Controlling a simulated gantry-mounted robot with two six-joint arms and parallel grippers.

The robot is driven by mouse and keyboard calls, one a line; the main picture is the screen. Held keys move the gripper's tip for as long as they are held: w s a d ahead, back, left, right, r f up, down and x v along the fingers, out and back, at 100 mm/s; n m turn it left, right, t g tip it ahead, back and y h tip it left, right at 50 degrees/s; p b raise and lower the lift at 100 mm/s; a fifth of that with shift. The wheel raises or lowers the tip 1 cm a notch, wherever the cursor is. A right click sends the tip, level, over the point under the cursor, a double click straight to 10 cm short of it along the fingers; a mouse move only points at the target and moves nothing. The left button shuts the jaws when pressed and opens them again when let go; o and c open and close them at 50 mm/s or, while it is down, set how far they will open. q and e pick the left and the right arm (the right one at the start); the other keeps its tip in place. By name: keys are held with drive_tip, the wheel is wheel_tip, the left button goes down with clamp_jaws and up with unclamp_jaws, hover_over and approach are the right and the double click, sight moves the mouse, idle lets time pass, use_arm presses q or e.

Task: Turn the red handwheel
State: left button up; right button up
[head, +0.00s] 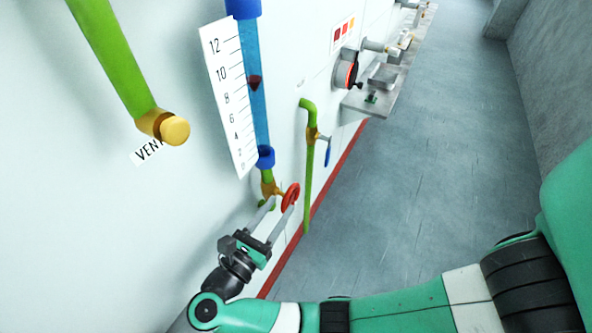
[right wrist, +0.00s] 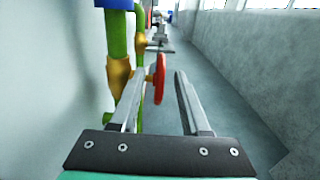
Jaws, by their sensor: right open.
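The red handwheel (head: 291,197) sits on a brass valve at the foot of the flowmeter tube, low on the white wall. It also shows in the right wrist view (right wrist: 160,78), edge-on, between the two fingers in the picture and nearer the left one. My right gripper (head: 281,203) is open, with its fingertips close to the wheel; a finger covers part of the valve. I cannot tell whether a finger touches the rim. The brass valve body (right wrist: 120,76) is left of the wheel in the wrist view. My left gripper is not in view.
A green pipe (head: 309,165) with a blue-handled brass valve (head: 315,134) stands just right of the wheel. The blue flowmeter tube (head: 255,95) and white scale (head: 229,95) are above it. A bench (head: 358,102) is farther along the wall. The grey floor (head: 440,170) is clear.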

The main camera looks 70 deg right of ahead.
drive_tip(key=d, duration=0.3)
drive_tip(key=s+d, duration=0.1)
drive_tip(key=d, duration=0.5)
drive_tip(key=shift+s, duration=0.4)
clamp_jaws()
